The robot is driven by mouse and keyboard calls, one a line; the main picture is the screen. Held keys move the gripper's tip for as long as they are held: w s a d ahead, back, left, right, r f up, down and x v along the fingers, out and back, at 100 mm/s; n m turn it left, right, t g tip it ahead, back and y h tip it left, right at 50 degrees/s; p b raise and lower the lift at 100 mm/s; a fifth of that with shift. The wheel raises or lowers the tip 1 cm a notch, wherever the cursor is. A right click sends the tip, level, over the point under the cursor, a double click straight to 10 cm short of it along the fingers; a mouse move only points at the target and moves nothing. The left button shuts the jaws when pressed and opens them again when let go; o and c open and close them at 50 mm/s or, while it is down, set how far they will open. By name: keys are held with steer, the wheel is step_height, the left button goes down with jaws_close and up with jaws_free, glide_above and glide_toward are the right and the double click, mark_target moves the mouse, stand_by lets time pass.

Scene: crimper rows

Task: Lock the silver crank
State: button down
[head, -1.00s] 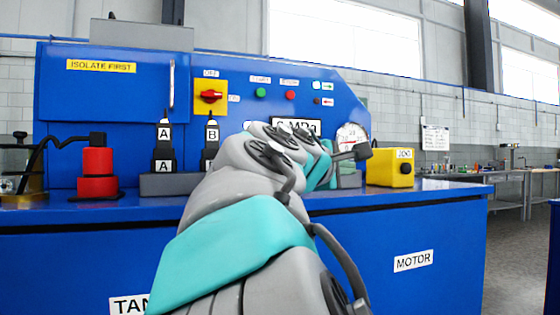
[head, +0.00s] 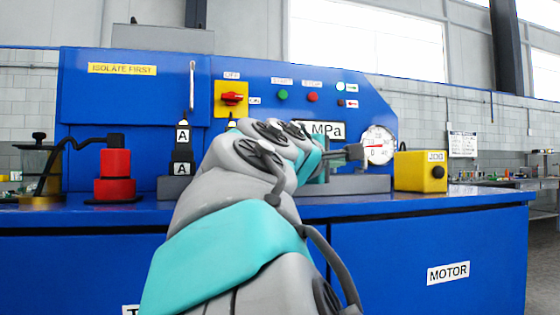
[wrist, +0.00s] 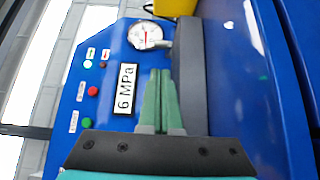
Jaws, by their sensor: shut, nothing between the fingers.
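I cannot make out a silver crank for sure in either view. A slim silver upright handle (head: 192,86) is on the blue panel, left of the red rotary switch (head: 232,98) on its yellow plate; I cannot tell if it is the crank. My gripper (wrist: 160,73) has its green fingers together and empty in the wrist view, beside a long grey block (wrist: 190,75) and the 6 MPa label (wrist: 125,88). In the head view my arm hides the middle of the bench and much of the grey base there.
A black unit marked A (head: 181,150) stands left of my arm. A red cylinder (head: 115,170) with a black cable is further left. A round gauge (head: 378,145) and a yellow JOG box (head: 421,171) are to the right. The blue bench (head: 470,200) has bare top beyond the box.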

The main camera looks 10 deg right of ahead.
mark_target(362, 163)
steer(key=x, duration=0.8)
steer(key=shift+w+d, duration=0.2)
steer(key=shift+s+d, duration=0.1)
